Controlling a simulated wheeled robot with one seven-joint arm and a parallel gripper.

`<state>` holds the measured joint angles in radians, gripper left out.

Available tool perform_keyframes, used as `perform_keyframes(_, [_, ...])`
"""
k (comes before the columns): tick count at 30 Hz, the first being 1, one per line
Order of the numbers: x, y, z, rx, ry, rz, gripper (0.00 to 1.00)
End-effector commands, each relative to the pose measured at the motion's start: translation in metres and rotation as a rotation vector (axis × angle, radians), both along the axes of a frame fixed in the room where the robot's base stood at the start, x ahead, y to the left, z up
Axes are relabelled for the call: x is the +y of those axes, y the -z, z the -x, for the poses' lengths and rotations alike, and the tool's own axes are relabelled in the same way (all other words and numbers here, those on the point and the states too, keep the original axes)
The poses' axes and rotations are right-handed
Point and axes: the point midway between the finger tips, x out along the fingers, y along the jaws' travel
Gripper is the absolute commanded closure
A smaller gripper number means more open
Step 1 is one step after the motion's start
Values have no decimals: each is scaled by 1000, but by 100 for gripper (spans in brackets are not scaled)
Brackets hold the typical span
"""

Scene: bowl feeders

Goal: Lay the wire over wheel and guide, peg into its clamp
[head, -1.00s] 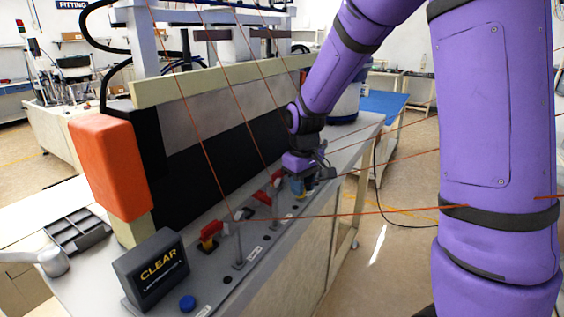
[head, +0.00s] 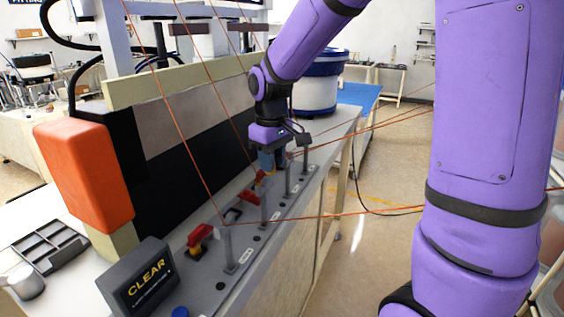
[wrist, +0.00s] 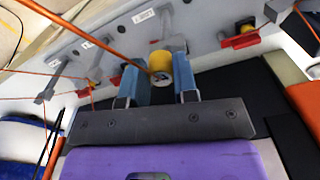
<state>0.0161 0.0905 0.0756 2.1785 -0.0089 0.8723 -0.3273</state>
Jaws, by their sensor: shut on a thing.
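My gripper (head: 270,166) hangs over the far part of the grey fixture strip (head: 226,284). In the wrist view its blue fingers (wrist: 160,88) are shut on a yellow peg (wrist: 160,62), with the orange wire (wrist: 92,32) running to it. In the head view a strand of orange wire (head: 185,145) comes down to the nearest grey post (head: 229,250) and another runs off to the right. Red clamps stand along the strip, the nearest (head: 201,234) and a middle one (head: 246,196). Which posts carry the wheel and guide is unclear.
A CLEAR sign box (head: 145,280) and an orange block (head: 84,175) stand at the near left. A dark panel (head: 190,165) borders the strip. Several upright posts, such as the middle one (head: 264,203), rise along it. Orange wires cross the space around my arm.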

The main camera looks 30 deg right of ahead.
Motion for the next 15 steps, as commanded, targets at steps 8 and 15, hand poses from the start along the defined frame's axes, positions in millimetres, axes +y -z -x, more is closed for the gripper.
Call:
perform_keyframes(8, [17, 0, -24, 1, -2, 0, 96])
perform_keyframes(15, [31, 0, -44, 0, -1, 0, 96])
